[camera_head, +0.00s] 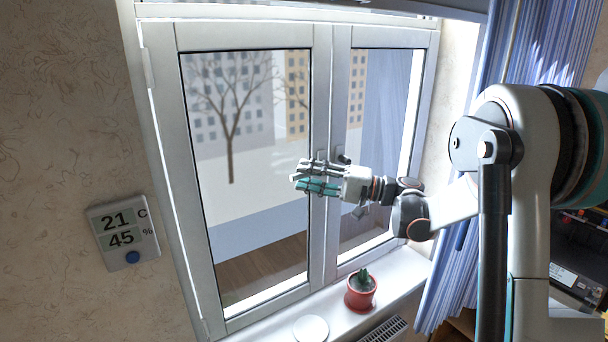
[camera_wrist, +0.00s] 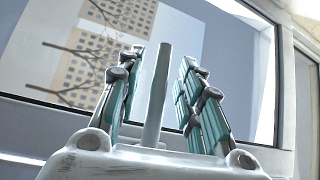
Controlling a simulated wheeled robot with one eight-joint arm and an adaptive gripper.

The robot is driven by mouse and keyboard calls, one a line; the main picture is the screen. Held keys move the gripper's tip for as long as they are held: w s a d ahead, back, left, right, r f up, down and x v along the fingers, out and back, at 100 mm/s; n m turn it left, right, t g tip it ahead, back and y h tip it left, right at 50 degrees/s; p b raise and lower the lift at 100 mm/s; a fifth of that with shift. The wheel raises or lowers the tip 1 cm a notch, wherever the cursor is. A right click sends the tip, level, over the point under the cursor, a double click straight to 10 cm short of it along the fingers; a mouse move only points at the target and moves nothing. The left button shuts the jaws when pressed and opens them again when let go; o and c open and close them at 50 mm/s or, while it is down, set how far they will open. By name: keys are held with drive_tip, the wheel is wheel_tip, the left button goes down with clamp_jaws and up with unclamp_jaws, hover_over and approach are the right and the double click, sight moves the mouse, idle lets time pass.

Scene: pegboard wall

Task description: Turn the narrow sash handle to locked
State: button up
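The window has a wide left sash (camera_head: 195,262) and a narrow right sash (camera_head: 420,95). A small dark handle part (camera_head: 343,158) shows on the narrow sash's frame, just above my gripper (camera_head: 299,178). The rest of that handle is hidden or too small to make out. My gripper points left in front of the middle frame. In the wrist view, its teal-and-grey fingers (camera_wrist: 163,75) stand apart. A plain grey bar (camera_wrist: 157,95) shows between them, with gaps on both sides. It looks like a handle lever, but I cannot tell which sash's.
A red pot with a cactus (camera_head: 361,290) and a white disc (camera_head: 311,328) are on the sill, below my gripper. A blue curtain (camera_head: 465,260) hangs at the right. A thermometer display (camera_head: 123,233) is on the left wall.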

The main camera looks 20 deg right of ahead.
drive_tip(key=shift+w+a+r, duration=0.1)
drive_tip(key=shift+w+a, duration=0.2)
drive_tip(key=shift+a, duration=0.3)
clamp_jaws()
drive_tip(key=w+d+f+n+g+h, duration=0.1)
drive_tip(key=w+d+f+n+h, duration=0.1)
drive_tip(key=d+f+n+h, duration=0.6)
drive_tip(key=shift+w+n+h, duration=0.3)
drive_tip(key=shift+n+h, duration=0.3)
drive_tip(key=shift+h, duration=1.8)
